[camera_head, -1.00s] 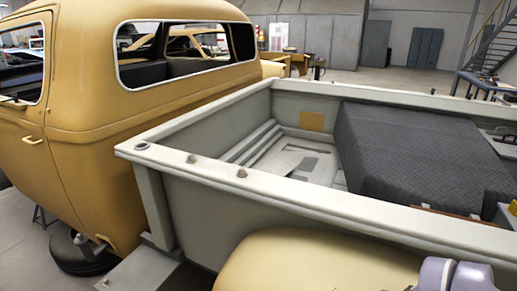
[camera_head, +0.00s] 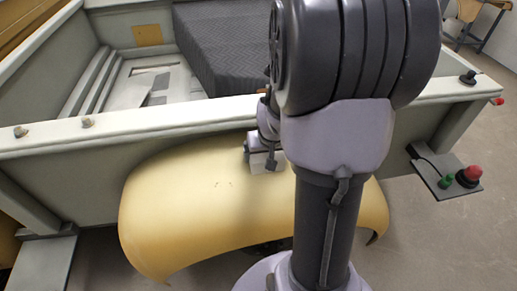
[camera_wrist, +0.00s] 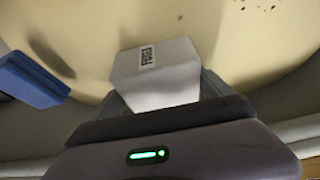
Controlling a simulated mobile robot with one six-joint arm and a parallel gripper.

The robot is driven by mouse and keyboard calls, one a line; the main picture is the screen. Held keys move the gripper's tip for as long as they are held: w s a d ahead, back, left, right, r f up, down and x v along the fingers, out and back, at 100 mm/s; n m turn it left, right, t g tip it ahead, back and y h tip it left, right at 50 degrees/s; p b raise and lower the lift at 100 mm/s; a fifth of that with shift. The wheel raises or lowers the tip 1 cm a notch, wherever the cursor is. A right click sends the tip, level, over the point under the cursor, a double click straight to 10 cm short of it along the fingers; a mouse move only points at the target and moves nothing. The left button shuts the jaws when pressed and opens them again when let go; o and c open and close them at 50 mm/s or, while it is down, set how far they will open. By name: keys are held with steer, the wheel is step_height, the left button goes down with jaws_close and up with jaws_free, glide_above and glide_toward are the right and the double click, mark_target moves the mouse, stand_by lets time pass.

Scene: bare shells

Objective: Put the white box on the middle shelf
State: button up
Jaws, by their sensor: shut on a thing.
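The white box (camera_wrist: 160,72) is small, with a dark printed label on one face. My gripper (camera_wrist: 164,95) is shut on it in the wrist view, with grey jaw parts beside it. In the head view my gripper (camera_head: 262,147) is partly hidden by my own arm. The white box (camera_head: 266,162) shows below it, in front of the yellow fender. I cannot tell the gap between box and fender. No shelf is in view.
A yellow fender (camera_head: 205,205) curves out below a pale truck bed wall (camera_head: 120,125). A dark quilted cover (camera_head: 215,50) lies in the bed. A bracket (camera_head: 445,180) with red and green lamps juts out at right. A blue object (camera_wrist: 32,80) shows at left in the wrist view.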

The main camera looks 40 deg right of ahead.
steer(key=shift+r, duration=0.15)
steer(key=o, duration=1.4)
steer(key=shift+o, duration=0.4)
